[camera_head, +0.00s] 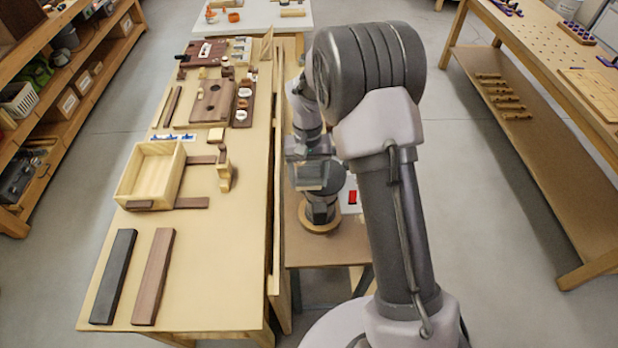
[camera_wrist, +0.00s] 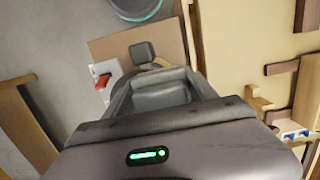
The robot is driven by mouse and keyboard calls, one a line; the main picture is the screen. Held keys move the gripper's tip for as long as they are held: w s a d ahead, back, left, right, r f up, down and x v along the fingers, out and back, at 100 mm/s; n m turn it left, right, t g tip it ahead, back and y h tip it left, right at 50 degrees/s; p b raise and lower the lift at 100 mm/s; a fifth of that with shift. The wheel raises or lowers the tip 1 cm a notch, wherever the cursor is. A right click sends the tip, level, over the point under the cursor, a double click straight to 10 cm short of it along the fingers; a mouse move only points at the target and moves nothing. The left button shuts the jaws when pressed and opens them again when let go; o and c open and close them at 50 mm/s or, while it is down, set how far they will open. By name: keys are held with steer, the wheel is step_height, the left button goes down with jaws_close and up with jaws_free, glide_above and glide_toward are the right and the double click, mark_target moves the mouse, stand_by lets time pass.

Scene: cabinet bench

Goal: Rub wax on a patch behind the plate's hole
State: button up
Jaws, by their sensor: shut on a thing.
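My gripper (camera_head: 321,212) points down over a small low table (camera_head: 330,252) to the right of the bench. A round, light wooden piece (camera_head: 320,222) is at its fingertips, and the jaws appear shut on it. In the wrist view my gripper (camera_wrist: 145,60) mostly hides this piece, and only a sliver of wood shows by the tips. I cannot make out any patch behind a hole.
The bench (camera_head: 215,260) carries an open wooden box (camera_head: 128,180), a black bar (camera_head: 113,277), a brown bar (camera_head: 153,277) and several small wooden parts. An upright board (camera_head: 277,200) runs along its right edge, beside my arm. Shelves stand left, another bench right.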

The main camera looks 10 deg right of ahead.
mark_target(309, 169)
steer(key=shift+w+d+r+p, duration=0.15)
steer(key=shift+r+p, duration=0.1)
steer(key=shift+r, duration=0.35)
steer(key=shift+w+a+r+p, duration=0.1)
steer(key=shift+r+p, duration=0.15)
steer(key=shift+r, duration=0.3)
steer(key=shift+r+p, duration=1.5)
steer(key=shift+r, duration=0.65)
